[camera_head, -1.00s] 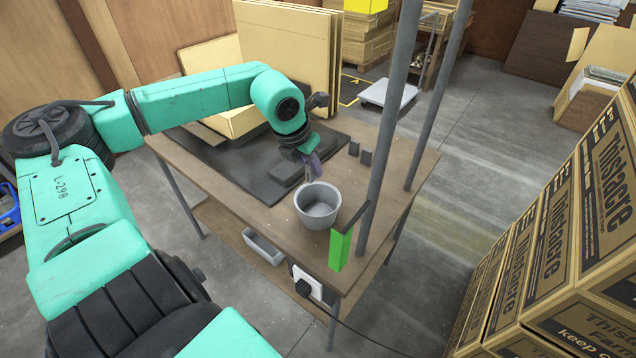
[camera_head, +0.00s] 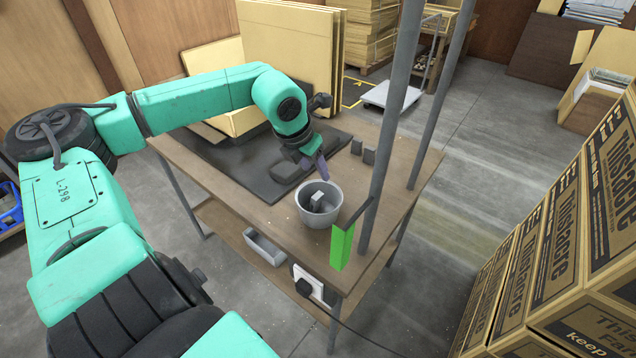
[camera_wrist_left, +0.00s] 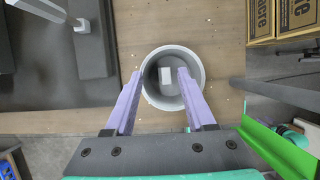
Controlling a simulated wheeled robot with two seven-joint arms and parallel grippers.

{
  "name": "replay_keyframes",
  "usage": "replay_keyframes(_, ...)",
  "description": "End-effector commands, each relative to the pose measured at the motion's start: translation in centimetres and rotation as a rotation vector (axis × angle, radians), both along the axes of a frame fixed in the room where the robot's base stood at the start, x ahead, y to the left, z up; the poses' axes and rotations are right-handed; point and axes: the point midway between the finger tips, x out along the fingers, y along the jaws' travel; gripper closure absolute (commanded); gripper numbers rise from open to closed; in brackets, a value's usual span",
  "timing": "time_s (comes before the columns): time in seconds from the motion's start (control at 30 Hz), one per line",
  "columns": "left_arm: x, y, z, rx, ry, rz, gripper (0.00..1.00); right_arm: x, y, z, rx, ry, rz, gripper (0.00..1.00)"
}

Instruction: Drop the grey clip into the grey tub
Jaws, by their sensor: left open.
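The grey tub (camera_head: 334,222) stands upright on the brown table, and also shows in the left wrist view (camera_wrist_left: 200,62). The grey clip (camera_head: 317,199) is inside the tub; in the left wrist view it is a pale block (camera_wrist_left: 166,75) against the tub's inner floor. How it rests against the inner wall is hard to tell. My left gripper (camera_head: 322,167) is just above and behind the tub in the head view. In the left wrist view its two purple fingers (camera_wrist_left: 160,74) are spread, with nothing held between them. My right gripper is not in view.
Grey posts (camera_head: 392,110) and a green plate (camera_head: 341,247) are close on the tub's right. A dark mat (camera_head: 245,165) covers the table's left part. Stacked cartons (camera_head: 560,240) stand at right.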

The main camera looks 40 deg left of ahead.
Motion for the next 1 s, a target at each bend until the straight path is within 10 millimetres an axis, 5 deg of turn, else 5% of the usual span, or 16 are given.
replay_keyframes(0.17,-0.8,0.0,1.5,-0.001,-0.008,0.001,0.45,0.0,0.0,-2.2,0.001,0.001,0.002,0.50)
replay_keyframes(0.53,-4.7,-0.1,11.2,0.001,-0.002,0.000,0.45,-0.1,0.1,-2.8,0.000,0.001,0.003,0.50)
replay_keyframes(1.0,-5.3,-0.2,12.5,-0.001,0.000,0.000,0.45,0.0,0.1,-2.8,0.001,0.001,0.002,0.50)
